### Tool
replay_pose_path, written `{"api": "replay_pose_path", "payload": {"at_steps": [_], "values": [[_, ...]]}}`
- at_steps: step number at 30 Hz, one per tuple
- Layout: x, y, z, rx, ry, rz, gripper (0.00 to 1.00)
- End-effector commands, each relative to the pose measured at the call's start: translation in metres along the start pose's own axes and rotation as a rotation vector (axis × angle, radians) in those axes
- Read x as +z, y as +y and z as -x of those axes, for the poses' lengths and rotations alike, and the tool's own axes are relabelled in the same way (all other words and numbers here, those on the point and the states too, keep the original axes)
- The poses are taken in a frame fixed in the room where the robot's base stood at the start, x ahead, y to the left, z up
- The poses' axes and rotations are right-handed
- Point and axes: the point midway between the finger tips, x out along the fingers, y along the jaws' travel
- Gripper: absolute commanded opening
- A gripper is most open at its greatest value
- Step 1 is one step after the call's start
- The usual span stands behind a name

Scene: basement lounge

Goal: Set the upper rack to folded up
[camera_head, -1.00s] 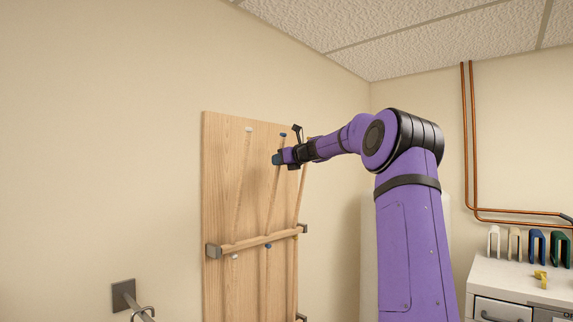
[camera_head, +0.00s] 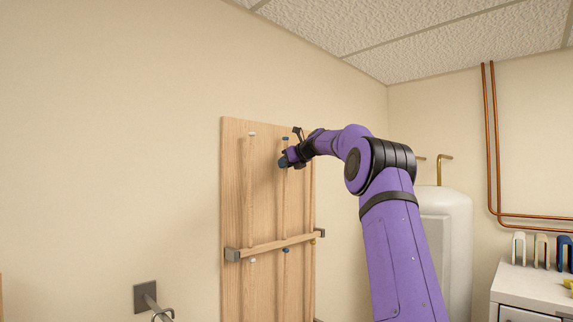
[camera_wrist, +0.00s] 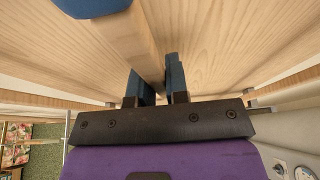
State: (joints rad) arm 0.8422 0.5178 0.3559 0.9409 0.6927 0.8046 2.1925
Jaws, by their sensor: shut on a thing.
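The upper rack (camera_head: 280,246) is a wooden crossbar with long wooden rods, held by grey end brackets on a tall wooden board. Its rods stand nearly upright, close along the board; whether they touch it I cannot tell. The left rod (camera_head: 247,190) has a white tip and the middle rod (camera_head: 284,205) a dark blue tip. My gripper (camera_head: 285,162) is shut on the middle rod just below that tip. In the wrist view my gripper (camera_wrist: 161,84) has its blue fingers on either side of the rod (camera_wrist: 130,38). My arm partly hides the right rod.
White and blue tips of a lower rack (camera_head: 285,250) show below the crossbar. A grey wall plate with a metal hook (camera_head: 146,296) is at lower left. A white tank (camera_head: 447,225), copper pipes (camera_head: 492,150) and a white cabinet (camera_head: 535,288) stand to the right.

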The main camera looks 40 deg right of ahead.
Motion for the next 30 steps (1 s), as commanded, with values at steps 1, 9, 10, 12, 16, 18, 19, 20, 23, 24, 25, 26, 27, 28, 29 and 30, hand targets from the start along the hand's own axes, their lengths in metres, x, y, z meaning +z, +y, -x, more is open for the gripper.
{"api": "replay_pose_path", "payload": {"at_steps": [1, 9, 10, 12, 16, 18, 19, 20, 23, 24, 25, 26, 27, 28, 29, 30], "values": [[0.001, 0.001, -0.002, 0.001, -0.002, 0.002, 0.00], [0.001, 0.002, -0.002, 0.001, -0.005, 0.001, 0.19], [0.001, 0.002, -0.002, 0.002, -0.005, 0.001, 0.26], [0.001, 0.002, -0.002, 0.002, -0.005, 0.001, 0.40], [0.001, 0.001, -0.001, 0.001, -0.004, 0.001, 0.40], [0.001, 0.001, -0.001, 0.001, -0.004, 0.001, 0.40], [0.001, 0.001, -0.001, 0.001, -0.004, 0.000, 0.40], [0.001, 0.001, 0.000, 0.001, -0.004, 0.000, 0.40], [0.002, 0.000, 0.005, -0.001, -0.005, 0.000, 0.40], [0.002, 0.000, 0.009, -0.001, -0.005, 0.000, 0.40], [0.001, 0.000, 0.012, -0.002, -0.004, -0.001, 0.40], [0.002, 0.000, 0.017, -0.002, -0.004, -0.001, 0.40], [0.002, 0.001, 0.024, -0.003, -0.005, 0.001, 0.40], [0.002, 0.000, 0.029, -0.002, -0.004, 0.000, 0.40], [0.001, 0.000, 0.035, -0.002, -0.004, 0.000, 0.40], [0.002, 0.000, 0.043, -0.003, -0.004, 0.001, 0.40]]}}
